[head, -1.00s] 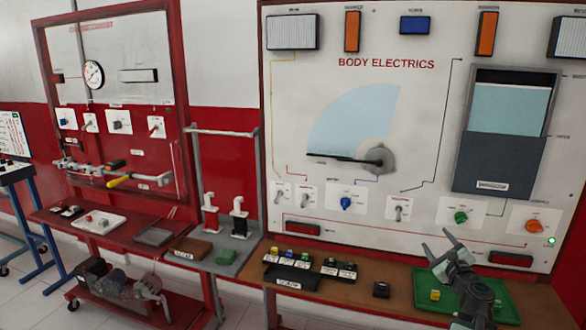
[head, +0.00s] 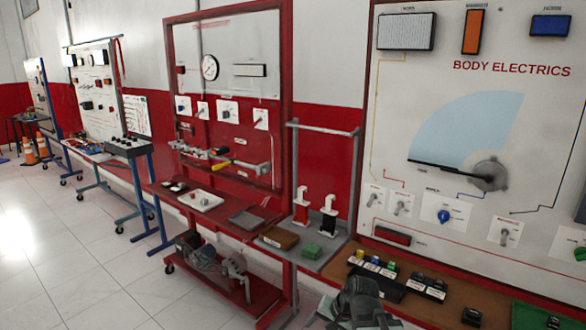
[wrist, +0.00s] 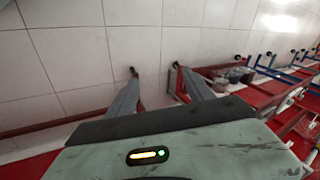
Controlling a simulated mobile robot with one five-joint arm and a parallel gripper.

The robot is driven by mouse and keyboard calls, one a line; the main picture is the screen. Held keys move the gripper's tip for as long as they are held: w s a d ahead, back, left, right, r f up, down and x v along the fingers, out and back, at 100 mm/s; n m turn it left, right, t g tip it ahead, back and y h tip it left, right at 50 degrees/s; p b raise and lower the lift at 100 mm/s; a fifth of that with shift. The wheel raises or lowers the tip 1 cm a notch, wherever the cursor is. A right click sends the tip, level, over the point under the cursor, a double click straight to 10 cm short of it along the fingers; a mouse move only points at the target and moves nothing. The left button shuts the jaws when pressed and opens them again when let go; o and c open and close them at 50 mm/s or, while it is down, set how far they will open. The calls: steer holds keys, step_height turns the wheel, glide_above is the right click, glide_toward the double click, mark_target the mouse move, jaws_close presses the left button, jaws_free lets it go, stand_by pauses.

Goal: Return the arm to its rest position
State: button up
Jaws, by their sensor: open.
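My gripper (wrist: 156,70) is open in the wrist view. Its two grey fingers are spread apart with nothing between them, and pale floor tiles (wrist: 80,60) show beyond. In the head view, a dark grey part of my arm (head: 358,303) shows at the bottom edge, in front of the bench with the BODY ELECTRICS board (head: 510,69). The fingers cannot be made out clearly there.
A green tray (head: 530,318) is partly cut off at lower right. Labelled blocks (head: 392,275) sit on the brown bench. A red trainer stand (head: 215,230) and blue-legged stands (head: 135,195) line the wall. The floor (head: 60,260) at left is clear.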

steer(key=s+d+f+n+g+h, duration=0.3)
steer(key=s+d+n+g+h, duration=0.15)
steer(key=s+d, duration=0.35)
step_height(320, 180, up, 13)
steer(key=t+p, duration=0.1)
steer(key=p, duration=1.1)
steer(key=shift+w+f+y, duration=0.2)
steer(key=shift+w+y, duration=0.1)
steer(key=shift+y, duration=0.05)
